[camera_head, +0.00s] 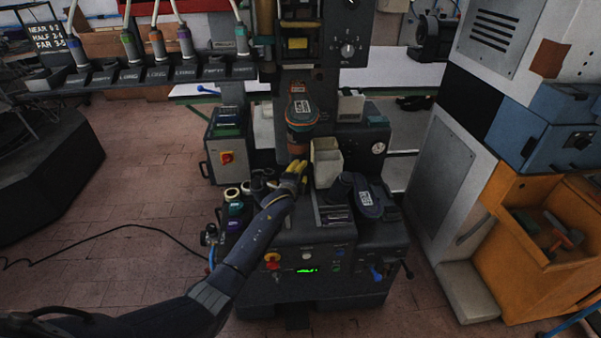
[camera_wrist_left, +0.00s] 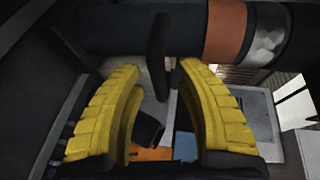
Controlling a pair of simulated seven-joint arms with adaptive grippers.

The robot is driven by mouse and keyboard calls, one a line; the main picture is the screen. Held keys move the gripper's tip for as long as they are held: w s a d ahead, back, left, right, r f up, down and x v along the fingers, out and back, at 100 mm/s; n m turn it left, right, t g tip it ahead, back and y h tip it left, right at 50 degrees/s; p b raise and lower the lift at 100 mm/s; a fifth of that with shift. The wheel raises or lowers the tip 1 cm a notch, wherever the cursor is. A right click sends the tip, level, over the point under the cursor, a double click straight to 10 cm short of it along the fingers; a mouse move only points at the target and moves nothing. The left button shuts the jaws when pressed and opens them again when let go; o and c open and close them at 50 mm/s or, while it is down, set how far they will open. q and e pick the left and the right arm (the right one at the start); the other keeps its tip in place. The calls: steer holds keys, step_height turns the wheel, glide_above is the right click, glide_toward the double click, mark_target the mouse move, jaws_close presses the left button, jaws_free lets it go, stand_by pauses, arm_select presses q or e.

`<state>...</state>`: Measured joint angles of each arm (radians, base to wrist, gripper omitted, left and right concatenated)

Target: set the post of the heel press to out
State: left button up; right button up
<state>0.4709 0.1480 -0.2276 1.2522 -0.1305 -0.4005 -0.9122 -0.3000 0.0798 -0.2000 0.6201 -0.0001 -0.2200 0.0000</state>
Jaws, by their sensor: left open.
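The heel press (camera_head: 310,235) stands in the middle of the head view, with a control panel on its front. Above its bed hangs a head (camera_head: 301,108) with an orange and teal cap and a label. My left gripper (camera_head: 297,168) is at the press just below this head, its yellow fingers apart. In the left wrist view the open fingers (camera_wrist_left: 158,100) have a thin black lever (camera_wrist_left: 157,55) beyond and between their tips; contact cannot be told. Behind it lies a dark cylinder (camera_wrist_left: 140,32) with an orange band and a metal section. I cannot tell which part is the post.
A pale open bin (camera_head: 326,163) stands right of my gripper, and a dark shoe-like form (camera_head: 367,196) lies on the press's right. A rack (camera_head: 160,70) of tools hangs upper left. An orange cabinet (camera_head: 545,225) stands right. The floor at left has a loose cable.

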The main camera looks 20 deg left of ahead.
arm_select(q)
steer(key=shift+c, duration=0.5)
jaws_close()
